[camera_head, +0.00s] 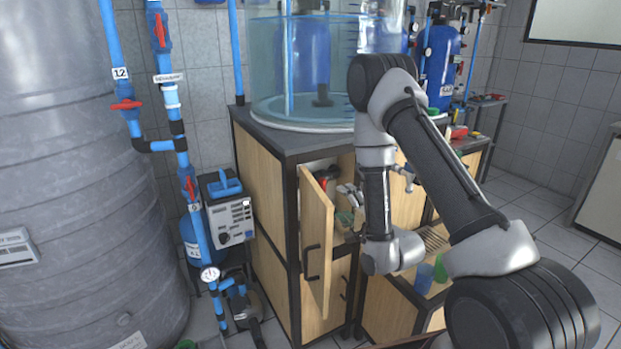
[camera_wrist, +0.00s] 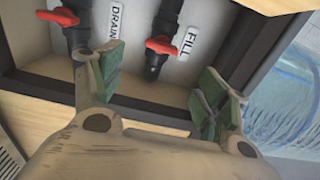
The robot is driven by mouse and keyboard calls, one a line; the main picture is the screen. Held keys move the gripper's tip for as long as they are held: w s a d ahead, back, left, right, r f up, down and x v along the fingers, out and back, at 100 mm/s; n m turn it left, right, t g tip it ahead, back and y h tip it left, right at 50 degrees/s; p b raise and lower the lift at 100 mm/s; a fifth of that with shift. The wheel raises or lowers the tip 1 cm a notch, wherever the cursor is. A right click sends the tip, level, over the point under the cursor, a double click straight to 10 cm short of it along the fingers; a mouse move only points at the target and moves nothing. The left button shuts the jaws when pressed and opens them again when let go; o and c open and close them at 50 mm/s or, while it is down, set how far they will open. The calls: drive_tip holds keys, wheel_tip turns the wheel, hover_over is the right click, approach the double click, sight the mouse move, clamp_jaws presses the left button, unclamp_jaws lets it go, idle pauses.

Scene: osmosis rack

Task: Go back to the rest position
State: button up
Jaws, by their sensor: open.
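My gripper (camera_wrist: 160,88) is open, with its green-padded fingers spread wide and nothing between them. Beyond the fingertips in the wrist view are two valves with red handles, on a pale panel inside a dark-framed compartment. The DRAIN handle (camera_wrist: 58,17) is near the left finger, and the FILL handle (camera_wrist: 165,46) lies beyond the space between the fingers. I cannot tell how close the fingers are to them. In the head view my arm is bent down to the cabinet opening, and the gripper is partly hidden behind the arm and the door.
The cabinet door (camera_head: 317,250) stands open just left of my gripper. A clear tank (camera_head: 270,60) stands on the cabinet top. A large grey tank (camera_head: 70,190) and blue pipes (camera_head: 112,45) fill the left. Tiled floor (camera_head: 530,215) lies free at the right.

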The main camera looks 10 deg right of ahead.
drive_tip(key=s+d+f+n+g+h, duration=0.1)
drive_tip(key=s+f+n+g+h, duration=0.1)
drive_tip(key=s+f+n+g, duration=0.45)
drive_tip(key=s+d+f+n+g+h, duration=0.1)
drive_tip(key=f+g, duration=0.2)
drive_tip(key=f, duration=0.6)
drive_tip(key=s+d+r+n+g+h, duration=0.1)
drive_tip(key=s+d+n+g, duration=0.1)
drive_tip(key=s+d+g, duration=0.15)
drive_tip(key=s+d+r+n, duration=0.1)
drive_tip(key=s+r, duration=0.6)
drive_tip(key=r, duration=0.5)
drive_tip(key=s+d+r+n+h, duration=0.1)
drive_tip(key=s+d+r+n, duration=0.1)
drive_tip(key=s+r, duration=0.6)
drive_tip(key=s+d+r+n, duration=0.2)
drive_tip(key=s+r, duration=0.5)
drive_tip(key=r, duration=1.1)
drive_tip(key=shift+s+d+h, duration=0.15)
drive_tip(key=shift+h, duration=0.15)
drive_tip(key=shift+r, duration=0.1)
drive_tip(key=shift+c, duration=0.4)
